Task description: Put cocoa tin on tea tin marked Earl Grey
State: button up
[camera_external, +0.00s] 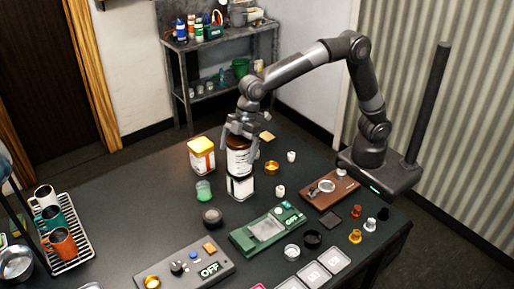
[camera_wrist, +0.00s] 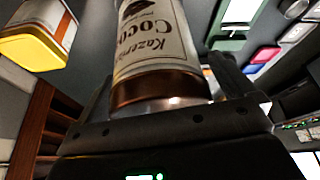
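The cocoa tin (camera_external: 238,160) is a brown and white cylinder standing upright directly above a white tin (camera_external: 240,187) with a dark band. The two look stacked, but I cannot tell if they touch. The white tin's label is too small to read. My gripper (camera_external: 240,132) is at the top of the cocoa tin, its fingers around it. In the wrist view the cocoa tin (camera_wrist: 157,50), with "Cocoa" on its label, fills the space between my fingers.
A green glass (camera_external: 203,191), a dark round piece (camera_external: 212,216) and small brass and white parts stand close by. A green device (camera_external: 267,230) and a grey control panel (camera_external: 185,268) lie in front. A mug rack (camera_external: 80,245) is at left. The table's back left is clear.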

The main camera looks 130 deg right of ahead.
jog(key=shift+r, duration=0.15)
jog(key=v, duration=1.1)
jog(key=shift+s+d+r, duration=0.1)
jog(key=shift+r, duration=0.25)
jog(key=s+a+f+m+h, duration=0.1)
jog(key=s+a, duration=0.3)
jog(key=s, duration=0.6)
jog(key=s+a, duration=0.5)
jog(key=s, duration=0.5)
jog(key=s+a+f, duration=0.1)
jog(key=s+f, duration=0.4)
jog(key=s, duration=0.2)
jog(key=s+a+f+m+t, duration=0.1)
jog(key=s+f, duration=0.4)
jog(key=s, duration=0.3)
jog(key=shift+s+f+m, duration=0.2)
jog(key=shift+f+m, duration=0.1)
jog(key=shift+f, duration=0.1)
